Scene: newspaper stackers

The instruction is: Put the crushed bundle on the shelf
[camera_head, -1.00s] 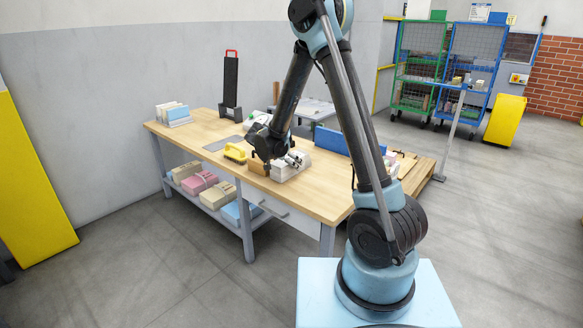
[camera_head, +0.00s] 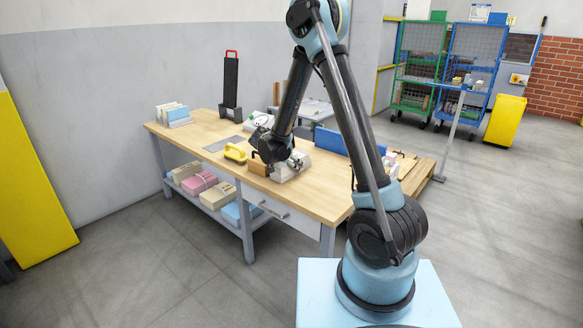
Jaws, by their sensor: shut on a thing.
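My gripper (camera_head: 290,162) is low over the near part of the wooden table. It is shut on a pale grey-white bundle (camera_head: 292,172), which sits at table height; whether it touches the top I cannot tell. My arm's end hides part of the bundle, and crushing is too small to make out. The table's lower shelf (camera_head: 207,208) holds several bundles: cream ones (camera_head: 217,195), a pink one (camera_head: 199,183) and a blue one (camera_head: 237,212).
On the table (camera_head: 310,200) are a brown block (camera_head: 258,168), a yellow-handled tool (camera_head: 235,153), a black upright stand (camera_head: 231,85), a paper stack (camera_head: 174,114) and a blue panel (camera_head: 332,141). A drawer (camera_head: 283,217) faces the front. The floor ahead is clear.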

